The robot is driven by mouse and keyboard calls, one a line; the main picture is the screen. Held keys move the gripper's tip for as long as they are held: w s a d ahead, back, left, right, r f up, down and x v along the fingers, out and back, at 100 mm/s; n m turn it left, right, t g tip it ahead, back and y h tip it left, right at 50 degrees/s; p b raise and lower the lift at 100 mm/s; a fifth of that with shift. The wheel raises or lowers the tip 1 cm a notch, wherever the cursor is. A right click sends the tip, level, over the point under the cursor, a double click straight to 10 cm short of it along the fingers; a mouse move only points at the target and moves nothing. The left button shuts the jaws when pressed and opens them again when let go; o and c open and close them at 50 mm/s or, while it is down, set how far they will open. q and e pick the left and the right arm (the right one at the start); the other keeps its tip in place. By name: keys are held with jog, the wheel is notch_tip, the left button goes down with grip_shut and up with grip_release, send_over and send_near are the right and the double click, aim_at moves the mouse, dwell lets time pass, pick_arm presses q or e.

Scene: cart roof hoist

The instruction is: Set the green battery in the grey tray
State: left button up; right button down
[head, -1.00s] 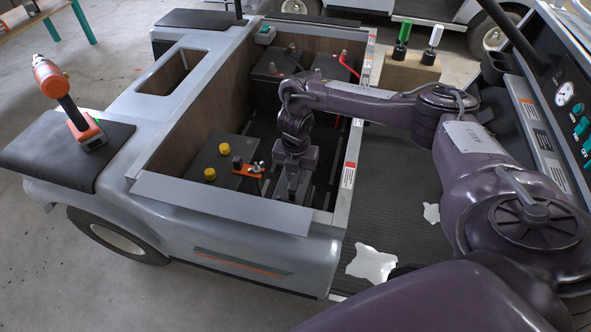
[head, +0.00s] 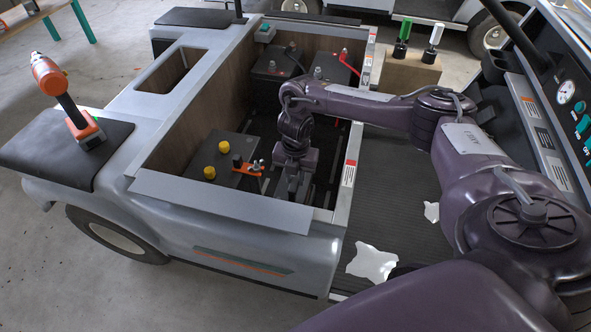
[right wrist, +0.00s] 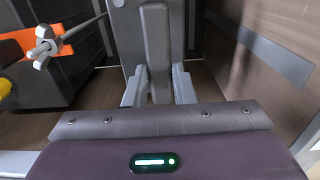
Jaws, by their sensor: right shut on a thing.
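My right gripper (head: 292,192) reaches down into the cart's open bay, at the right of a dark battery with yellow caps (head: 208,150). In the right wrist view its fingers (right wrist: 158,88) are shut on a dark grey upright bar (right wrist: 157,45); what the bar belongs to is mostly hidden. An orange clamp with a wing nut (head: 247,167) lies across the dark battery; it also shows in the right wrist view (right wrist: 22,43). I cannot make out a green battery or a separate grey tray. My left gripper is out of view.
Dark batteries (head: 271,64) with red and black cables stand at the bay's far end. The grey bay wall (head: 346,165) rises close to my right arm. An orange drill-like tool (head: 62,95) stands on the left seat pad. Torn white pieces (head: 372,262) lie on the footwell floor.

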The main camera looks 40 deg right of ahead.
jog(key=shift+w+f, duration=0.15)
jog(key=c, duration=1.2)
grip_release()
jog(key=shift+o, duration=0.8)
jog(key=shift+s+f, duration=0.2)
jog(key=shift+s, duration=0.05)
jog(key=shift+o, duration=0.2)
jog(key=shift+w+r, duration=0.1)
jog(key=shift+r, duration=0.05)
